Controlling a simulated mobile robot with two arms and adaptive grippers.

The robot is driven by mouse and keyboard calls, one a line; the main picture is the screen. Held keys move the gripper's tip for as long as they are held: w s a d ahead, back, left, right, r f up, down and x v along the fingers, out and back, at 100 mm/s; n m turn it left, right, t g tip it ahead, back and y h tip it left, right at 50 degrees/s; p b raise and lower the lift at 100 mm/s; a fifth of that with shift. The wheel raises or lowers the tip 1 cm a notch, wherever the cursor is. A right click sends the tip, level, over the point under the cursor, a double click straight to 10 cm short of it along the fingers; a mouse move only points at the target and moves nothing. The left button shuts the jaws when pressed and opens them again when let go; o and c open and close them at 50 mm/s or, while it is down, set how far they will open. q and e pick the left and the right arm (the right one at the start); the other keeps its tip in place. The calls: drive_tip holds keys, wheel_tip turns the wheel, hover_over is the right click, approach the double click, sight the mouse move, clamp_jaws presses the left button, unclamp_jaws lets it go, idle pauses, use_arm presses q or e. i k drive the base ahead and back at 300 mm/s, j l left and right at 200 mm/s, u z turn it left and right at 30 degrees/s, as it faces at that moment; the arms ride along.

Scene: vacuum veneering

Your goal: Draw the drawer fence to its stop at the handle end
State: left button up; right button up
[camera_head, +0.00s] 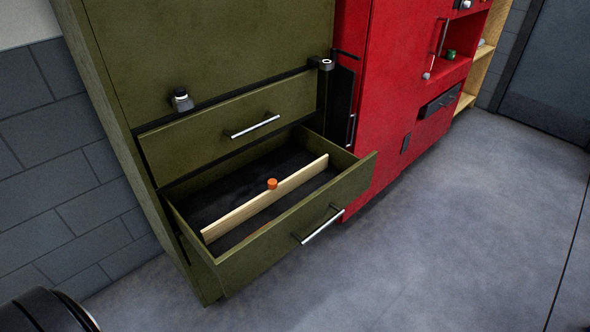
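The open drawer (293,222) is olive green with a dark inside and sticks out from the lower part of a green cabinet. Its silver bar handle (322,227) is on the front panel, at the near right. The drawer fence (240,213) is a pale wooden strip standing across the drawer, roughly parallel to the front panel. Dark floor shows on both sides of it, so it stands apart from the front panel. An orange knob (272,184) sits on the fence's top edge near its middle. Neither of my grippers is in view.
A closed drawer (215,133) with a silver handle is directly above. The green cabinet (210,45) has a dark fitting (181,100) at left. A red cabinet (395,90) stands at right. The grey floor (430,230) in front is clear. A dark rounded object (42,312) shows at lower left.

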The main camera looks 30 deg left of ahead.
sight(275, 191)
drive_tip(key=i+j, duration=0.1)
drive_tip(key=j, duration=1.5)
drive_tip(key=i, duration=0.05)
